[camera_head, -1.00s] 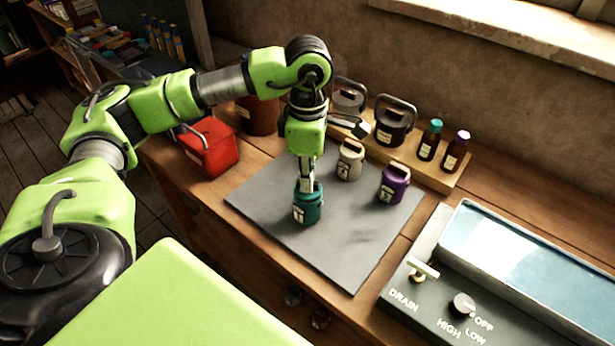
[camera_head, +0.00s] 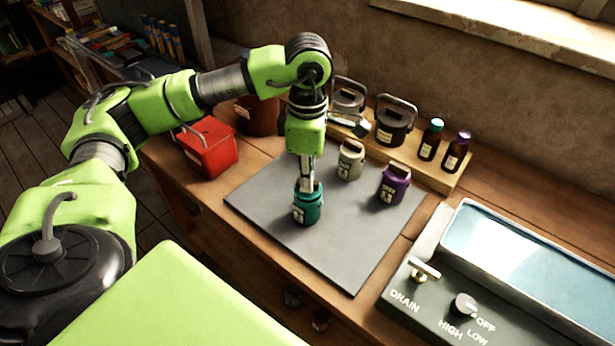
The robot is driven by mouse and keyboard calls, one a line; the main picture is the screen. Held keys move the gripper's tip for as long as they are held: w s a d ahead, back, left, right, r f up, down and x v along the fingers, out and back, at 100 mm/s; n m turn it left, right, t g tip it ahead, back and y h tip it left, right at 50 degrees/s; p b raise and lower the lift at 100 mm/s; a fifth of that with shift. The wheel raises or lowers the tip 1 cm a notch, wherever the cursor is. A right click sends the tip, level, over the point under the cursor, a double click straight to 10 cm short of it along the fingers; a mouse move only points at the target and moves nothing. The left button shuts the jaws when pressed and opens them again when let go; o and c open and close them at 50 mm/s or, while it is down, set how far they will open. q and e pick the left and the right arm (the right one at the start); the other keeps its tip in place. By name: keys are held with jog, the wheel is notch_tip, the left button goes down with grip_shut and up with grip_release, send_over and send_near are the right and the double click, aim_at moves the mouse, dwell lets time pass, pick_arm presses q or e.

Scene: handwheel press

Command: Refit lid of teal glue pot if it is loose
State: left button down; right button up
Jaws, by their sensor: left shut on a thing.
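The teal glue pot (camera_head: 307,211) stands upright on the grey mat (camera_head: 348,262), with a pale label on its front. My left gripper (camera_head: 307,184) points straight down at the top of the teal pot and is shut on the pot's lid. The fingers cover most of the lid, so I cannot tell whether it sits level or has a gap. My right gripper does not show.
A cream pot (camera_head: 350,161) and a purple pot (camera_head: 393,184) stand on the mat behind and right. A wooden rack (camera_head: 437,178) holds dark cans and bottles. A red box (camera_head: 209,150) is at left. A water bath (camera_head: 530,262) with knobs is at right.

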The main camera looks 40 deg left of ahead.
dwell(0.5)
pick_arm(q)
jog(key=shift+f+b, duration=0.15)
jog(key=shift+b, duration=0.4)
dwell(0.5)
dwell(0.4)
jog(key=c, duration=2)
grip_release()
jog(key=shift+c, duration=0.2)
jog(key=o, duration=0.5)
jog(key=shift+c, duration=0.2)
